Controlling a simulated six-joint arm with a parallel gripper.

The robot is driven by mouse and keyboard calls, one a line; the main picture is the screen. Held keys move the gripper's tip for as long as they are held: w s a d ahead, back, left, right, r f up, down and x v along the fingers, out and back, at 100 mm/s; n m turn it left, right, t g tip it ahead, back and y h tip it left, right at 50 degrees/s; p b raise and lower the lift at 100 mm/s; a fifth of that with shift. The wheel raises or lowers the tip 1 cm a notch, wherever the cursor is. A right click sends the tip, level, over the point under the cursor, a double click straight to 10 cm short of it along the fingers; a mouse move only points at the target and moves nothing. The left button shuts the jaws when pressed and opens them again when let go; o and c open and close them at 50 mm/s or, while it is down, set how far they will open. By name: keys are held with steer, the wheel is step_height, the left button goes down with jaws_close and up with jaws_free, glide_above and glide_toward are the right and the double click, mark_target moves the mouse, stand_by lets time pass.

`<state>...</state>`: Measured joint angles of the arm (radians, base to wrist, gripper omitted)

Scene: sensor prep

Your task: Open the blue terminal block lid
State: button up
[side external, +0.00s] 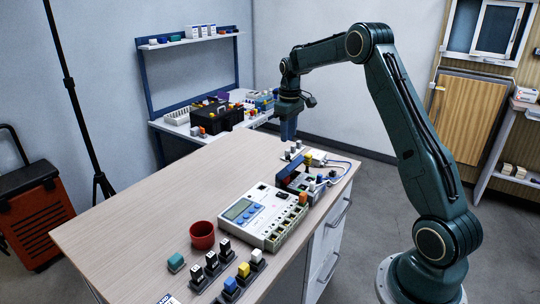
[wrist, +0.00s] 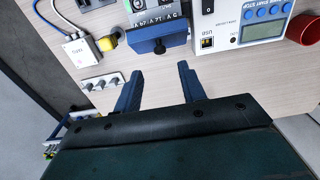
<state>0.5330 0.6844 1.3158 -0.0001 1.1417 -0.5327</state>
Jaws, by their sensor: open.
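The terminal block (side external: 300,183) stands near the right edge of the table, behind the meter. Its blue lid (side external: 287,169) shows as a slanted blue panel. In the wrist view the blue lid (wrist: 172,44) is at the top centre, with a small dark knob (wrist: 158,48) on its near edge. I cannot tell whether the lid is fully down. My gripper (side external: 288,138) is above the table, over the far side of the block. In the wrist view my gripper (wrist: 157,72) has its two blue fingers apart, with nothing between them, short of the knob and not touching it.
A white meter (side external: 262,215) with a screen stands beside the block. A white box (wrist: 80,50) with cables and a yellow plug (wrist: 107,42) lies on the block's other side. A white strip with knobs (wrist: 103,80) lies near one finger. A red cup (side external: 202,235) stands farther left.

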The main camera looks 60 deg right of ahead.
steer(key=shift+f, duration=3.95)
jaws_close()
